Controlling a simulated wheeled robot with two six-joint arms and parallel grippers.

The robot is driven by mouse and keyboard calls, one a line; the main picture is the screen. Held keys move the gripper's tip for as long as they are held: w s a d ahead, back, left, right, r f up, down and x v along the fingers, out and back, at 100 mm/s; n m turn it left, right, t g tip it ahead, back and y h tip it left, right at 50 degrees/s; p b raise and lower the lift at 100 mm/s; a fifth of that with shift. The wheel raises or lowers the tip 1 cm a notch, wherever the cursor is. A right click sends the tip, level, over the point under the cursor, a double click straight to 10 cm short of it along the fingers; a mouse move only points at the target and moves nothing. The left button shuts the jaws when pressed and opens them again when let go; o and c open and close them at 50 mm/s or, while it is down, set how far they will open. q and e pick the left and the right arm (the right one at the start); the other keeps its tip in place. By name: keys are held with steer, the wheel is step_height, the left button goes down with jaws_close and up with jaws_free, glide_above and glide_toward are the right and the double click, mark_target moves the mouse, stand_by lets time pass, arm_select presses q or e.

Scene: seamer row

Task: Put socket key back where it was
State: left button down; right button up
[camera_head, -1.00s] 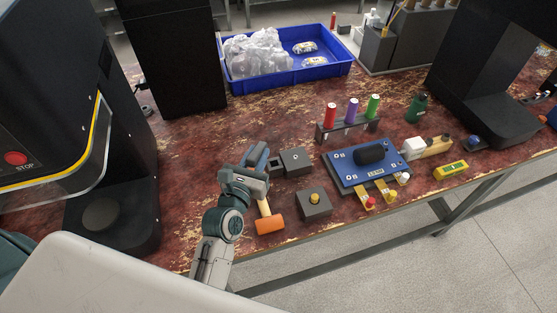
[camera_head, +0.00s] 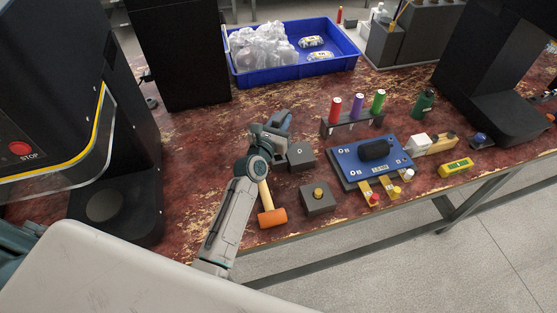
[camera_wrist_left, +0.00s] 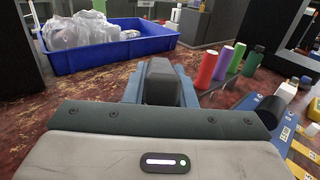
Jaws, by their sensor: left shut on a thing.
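My left gripper (camera_head: 274,130) is over the table just behind and left of a small dark grey box with a round mark on top (camera_head: 301,157). Its blue fingers are shut on a dark grey blocky piece, which shows between them in the left wrist view (camera_wrist_left: 160,82). This piece appears to be the socket key; its lower part is hidden, so I cannot tell whether it touches anything below. My right gripper is not in view.
A mallet with an orange head (camera_head: 272,218) and a grey box with a yellow button (camera_head: 318,198) are near the front edge. A blue panel (camera_head: 352,172) and a rack of coloured cylinders (camera_head: 338,128) stand right. A blue bin (camera_head: 290,76) is behind.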

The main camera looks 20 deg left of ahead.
arm_select(q)
step_height(320, 180, down, 9)
steer(key=b, duration=0.6)
steer(key=shift+r, duration=0.1)
steer(key=shift+f+b, duration=0.3)
steer(key=shift+b, duration=0.05)
steer(key=c, duration=1.2)
jaws_free()
